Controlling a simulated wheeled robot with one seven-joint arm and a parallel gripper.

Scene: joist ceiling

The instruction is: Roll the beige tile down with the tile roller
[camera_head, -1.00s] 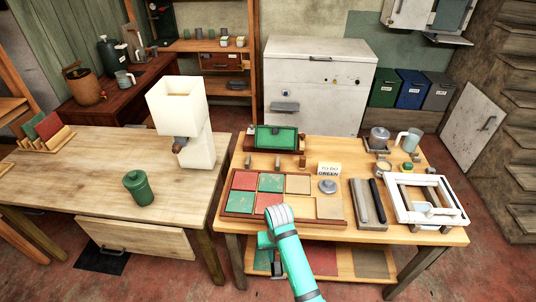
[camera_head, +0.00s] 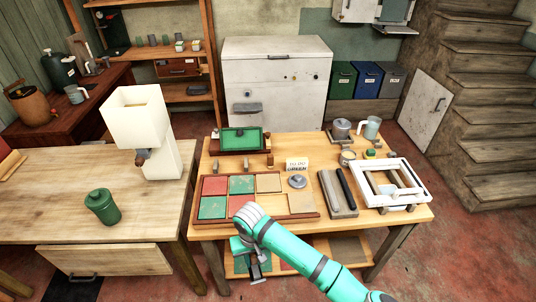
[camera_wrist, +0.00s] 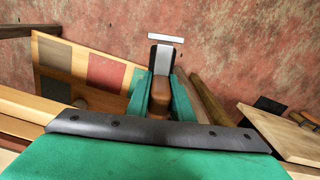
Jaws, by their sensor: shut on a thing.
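My gripper (camera_head: 250,256) is low at the table's front edge, in front of the lower shelf. In the wrist view its teal fingers (camera_wrist: 160,98) are shut on the brown handle of the tile roller (camera_wrist: 159,88). A dark and pale metal part extends beyond the fingertips. The wooden tile tray (camera_head: 314,214) lies on the work table, behind my gripper. It holds red and green tiles, and a beige tile (camera_head: 268,183) in the back row. Another beige square (camera_head: 302,203) shows at the right; I cannot tell whether it is a tile or bare tray. My arm hides part of the tray's front.
A small sign (camera_head: 298,164), a round grey lid (camera_head: 297,181), a grey tray with a black bar (camera_head: 336,196) and a white frame (camera_head: 422,190) stand around the tile tray. The lower shelf holds coloured pieces.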

